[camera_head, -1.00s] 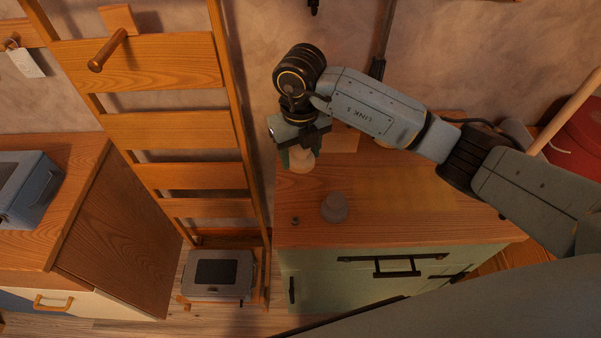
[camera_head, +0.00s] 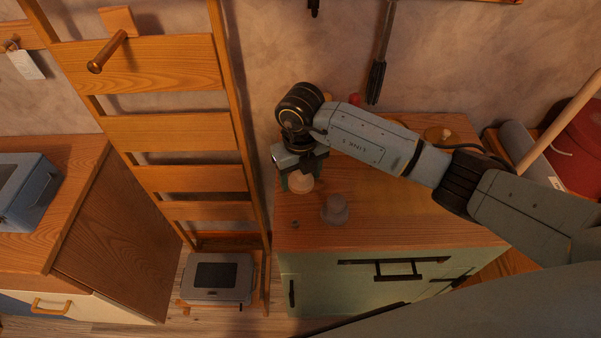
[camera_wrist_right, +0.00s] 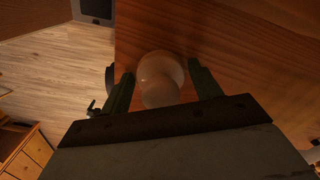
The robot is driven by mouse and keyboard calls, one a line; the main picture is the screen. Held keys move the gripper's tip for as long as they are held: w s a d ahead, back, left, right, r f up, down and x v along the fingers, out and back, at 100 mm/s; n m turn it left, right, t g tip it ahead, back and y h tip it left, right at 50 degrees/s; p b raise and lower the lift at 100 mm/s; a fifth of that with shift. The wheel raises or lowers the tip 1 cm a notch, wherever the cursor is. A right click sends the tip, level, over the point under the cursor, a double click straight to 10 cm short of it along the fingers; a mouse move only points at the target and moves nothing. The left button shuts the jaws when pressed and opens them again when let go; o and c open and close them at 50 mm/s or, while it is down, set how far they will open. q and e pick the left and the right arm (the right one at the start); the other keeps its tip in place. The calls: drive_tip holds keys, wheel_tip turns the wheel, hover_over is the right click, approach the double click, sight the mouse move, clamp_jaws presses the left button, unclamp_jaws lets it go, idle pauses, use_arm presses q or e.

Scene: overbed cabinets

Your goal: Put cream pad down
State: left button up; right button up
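The cream pad (camera_head: 301,183) is a pale, rounded piece at the left part of the wooden cabinet top (camera_head: 390,215). It appears to rest on the wood, but contact is hard to tell. My right gripper (camera_head: 299,175) is directly above and around it. In the right wrist view the cream pad (camera_wrist_right: 160,75) lies between the two green fingers (camera_wrist_right: 160,80), with a narrow gap visible on both sides, so the gripper looks open. My left gripper is not in view.
A grey knob-like pad (camera_head: 335,208) stands just right of the cream pad, with a tiny dark piece (camera_head: 295,224) nearby. A wooden ladder (camera_head: 180,130) rises close on the left. The front middle of the top is clear.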

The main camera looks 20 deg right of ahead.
drive_tip(key=shift+o, duration=0.9)
drive_tip(key=shift+r, duration=0.2)
wheel_tip(320, 180, up, 12)
drive_tip(key=shift+r+p, duration=0.1)
drive_tip(key=shift+p, duration=0.2)
drive_tip(key=shift+s, duration=0.1)
